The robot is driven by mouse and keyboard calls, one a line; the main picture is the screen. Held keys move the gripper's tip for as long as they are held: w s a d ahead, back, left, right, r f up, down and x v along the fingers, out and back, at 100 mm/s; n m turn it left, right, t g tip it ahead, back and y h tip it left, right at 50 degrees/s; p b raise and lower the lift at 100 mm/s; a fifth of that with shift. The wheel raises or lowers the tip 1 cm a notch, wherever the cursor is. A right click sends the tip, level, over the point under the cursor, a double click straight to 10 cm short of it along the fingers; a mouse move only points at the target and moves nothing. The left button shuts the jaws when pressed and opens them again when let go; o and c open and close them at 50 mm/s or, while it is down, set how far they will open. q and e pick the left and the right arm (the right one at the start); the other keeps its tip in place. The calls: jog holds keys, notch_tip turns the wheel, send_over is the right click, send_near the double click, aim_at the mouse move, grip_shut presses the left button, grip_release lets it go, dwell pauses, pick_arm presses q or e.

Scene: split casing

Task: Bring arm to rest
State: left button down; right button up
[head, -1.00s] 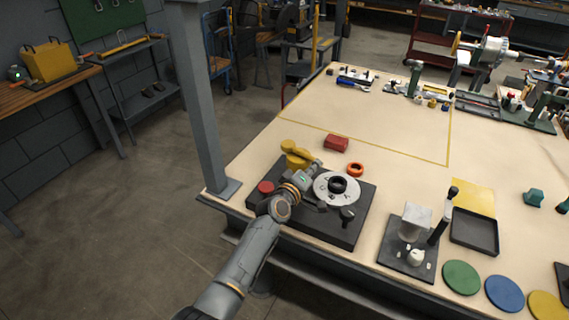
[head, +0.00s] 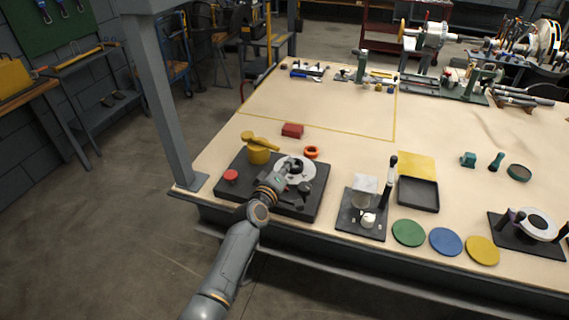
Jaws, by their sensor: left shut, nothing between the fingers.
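My left arm comes in from the bottom and reaches over the dark base plate (head: 232,192) at the table's front left edge. My left gripper (head: 287,168) is shut and empty. It overlaps the light grey disc (head: 302,174) in the picture and hides part of it; I cannot tell whether they touch. A yellow part with a lever (head: 258,152), a red button (head: 231,176) and a dark knob (head: 304,189) are on the same plate. My right gripper is out of view.
Behind the plate lie an orange ring (head: 312,152) and a red block (head: 292,130). To the right are a fixture with a clear block (head: 364,188), a dark tray (head: 418,194) and coloured discs (head: 445,241). A grey post (head: 160,100) stands left. The taped table area behind is mostly clear.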

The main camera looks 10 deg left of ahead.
pick_arm(q)
jog(key=s+a+f+m+g, duration=0.25)
jog(key=s+f+m, duration=0.2)
jog(key=s, duration=0.65)
jog(key=s+a+f+m+g, duration=0.2)
jog(key=s+f+m+g, duration=0.3)
jog(key=s, duration=0.6)
jog(key=s+a+r+m+g+y, duration=0.1)
jog(key=s+a+g+y, duration=0.3)
jog(key=s, duration=0.8)
jog(key=s+a+m+g+y, duration=0.1)
jog(key=s+a, duration=0.5)
jog(key=s, duration=0.7)
notch_tip(320, 180, down, 24)
jog(key=g, duration=0.1)
jog(key=s+a+f+g, duration=0.1)
jog(key=s+a+f, duration=0.2)
jog(key=s+f, duration=1.4)
jog(key=shift+s+f, duration=0.15)
jog(key=shift+f, duration=0.45)
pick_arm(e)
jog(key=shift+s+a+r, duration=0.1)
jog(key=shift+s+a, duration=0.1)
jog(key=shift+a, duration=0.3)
